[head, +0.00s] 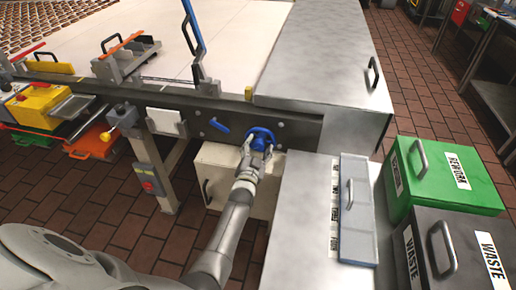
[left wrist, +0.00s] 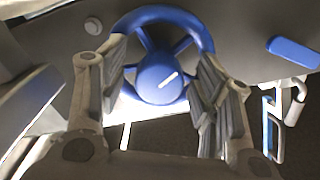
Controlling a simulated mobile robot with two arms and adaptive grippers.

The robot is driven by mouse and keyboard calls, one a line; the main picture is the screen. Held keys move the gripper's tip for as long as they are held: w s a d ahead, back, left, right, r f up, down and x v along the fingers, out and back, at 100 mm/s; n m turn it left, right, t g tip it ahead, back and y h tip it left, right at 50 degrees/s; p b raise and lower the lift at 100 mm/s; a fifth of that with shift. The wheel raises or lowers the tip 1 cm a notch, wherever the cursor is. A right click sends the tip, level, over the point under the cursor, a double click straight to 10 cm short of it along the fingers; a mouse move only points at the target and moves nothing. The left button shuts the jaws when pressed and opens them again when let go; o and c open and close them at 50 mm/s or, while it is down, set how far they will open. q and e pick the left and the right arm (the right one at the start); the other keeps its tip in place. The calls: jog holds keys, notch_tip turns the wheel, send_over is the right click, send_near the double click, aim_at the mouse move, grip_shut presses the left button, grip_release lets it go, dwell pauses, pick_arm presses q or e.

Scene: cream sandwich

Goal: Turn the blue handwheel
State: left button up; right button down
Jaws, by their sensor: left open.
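The blue handwheel (head: 262,137) is on the dark side rail of the conveyor in the head view. My left gripper (head: 260,151) is right at the wheel. In the left wrist view my left gripper (left wrist: 163,90) has its fingers apart, one on each side of the hub, overlapping the rim. Whether they touch the rim I cannot tell. My right gripper is not in view.
A blue lever (head: 219,125) sits left of the wheel on the rail. A steel counter (head: 305,215) with a lidded bin stands close on the right, beside a green REWORK bin (head: 440,178) and a grey WASTE bin (head: 460,250). A cream cabinet (head: 222,168) is below.

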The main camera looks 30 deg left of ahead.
pick_arm(q)
jog(key=v, duration=1.2)
jog(key=shift+a, duration=0.1)
